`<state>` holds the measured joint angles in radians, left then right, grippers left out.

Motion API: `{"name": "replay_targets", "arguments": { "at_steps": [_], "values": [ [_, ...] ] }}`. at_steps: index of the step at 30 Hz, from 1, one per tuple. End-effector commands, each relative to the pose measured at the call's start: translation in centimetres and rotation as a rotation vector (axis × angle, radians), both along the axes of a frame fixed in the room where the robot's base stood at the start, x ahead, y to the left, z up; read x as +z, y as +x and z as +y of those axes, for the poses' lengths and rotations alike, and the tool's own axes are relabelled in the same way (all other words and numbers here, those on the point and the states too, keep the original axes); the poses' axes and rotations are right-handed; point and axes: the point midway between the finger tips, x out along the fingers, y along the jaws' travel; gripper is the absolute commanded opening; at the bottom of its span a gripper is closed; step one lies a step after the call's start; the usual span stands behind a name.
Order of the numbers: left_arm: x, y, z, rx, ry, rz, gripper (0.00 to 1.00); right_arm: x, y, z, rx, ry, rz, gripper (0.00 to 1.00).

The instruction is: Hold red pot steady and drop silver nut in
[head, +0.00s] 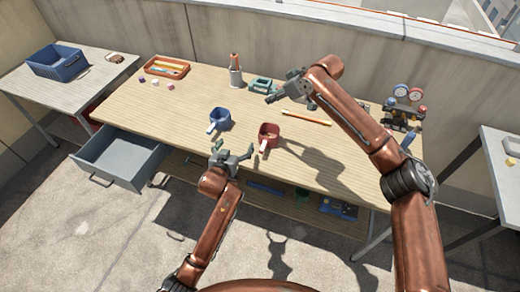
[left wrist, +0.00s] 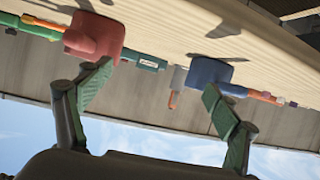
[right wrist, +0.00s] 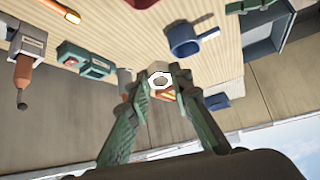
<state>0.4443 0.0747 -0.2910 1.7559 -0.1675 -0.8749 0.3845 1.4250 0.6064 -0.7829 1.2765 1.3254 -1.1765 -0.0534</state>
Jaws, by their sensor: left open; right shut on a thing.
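The red pot (head: 269,132) stands on the wooden table with its handle toward the front edge. It also shows in the left wrist view (left wrist: 95,36). My left gripper (head: 232,150) is open and empty at the table's front edge, between the red pot and a blue pot (head: 220,118), apart from both. My right gripper (head: 270,95) is shut on the silver nut (right wrist: 160,78), a hex nut seen between the green fingertips in the right wrist view. It is above the table, behind the red pot. In the head view the nut is too small to make out.
A green device (head: 260,84) and a holder with an orange-handled tool (head: 236,75) stand at the back. An orange tray (head: 166,67) and small cubes are at the left. An open drawer (head: 124,158) juts out at front left.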

Motion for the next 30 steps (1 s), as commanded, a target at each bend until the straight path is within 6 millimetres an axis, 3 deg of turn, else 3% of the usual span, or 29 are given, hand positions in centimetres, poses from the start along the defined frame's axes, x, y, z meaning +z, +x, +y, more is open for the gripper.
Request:
{"name": "replay_targets", "arguments": {
  "at_steps": [1,3,9,17,30],
  "values": [
    [0.9,-0.4,-2.3,-0.022,0.014,-0.007,0.83,0.0,0.0,0.0,0.000,0.001,-0.001,0.00],
    [1.6,-1.2,-4.9,-0.046,0.031,-0.010,0.83,0.0,0.0,0.0,0.000,0.001,-0.001,0.00],
    [1.6,-2.6,-9.2,-0.094,0.043,0.001,0.83,0.0,0.0,0.0,0.000,0.000,0.000,0.00],
    [0.7,-1.1,-10.4,-0.105,0.044,0.007,0.83,0.0,0.0,0.0,0.000,0.001,-0.001,0.00],
    [-2.2,5.7,-12.3,-0.105,0.044,0.007,0.83,0.0,0.0,0.0,0.000,0.001,-0.001,0.00]
  ]
}}
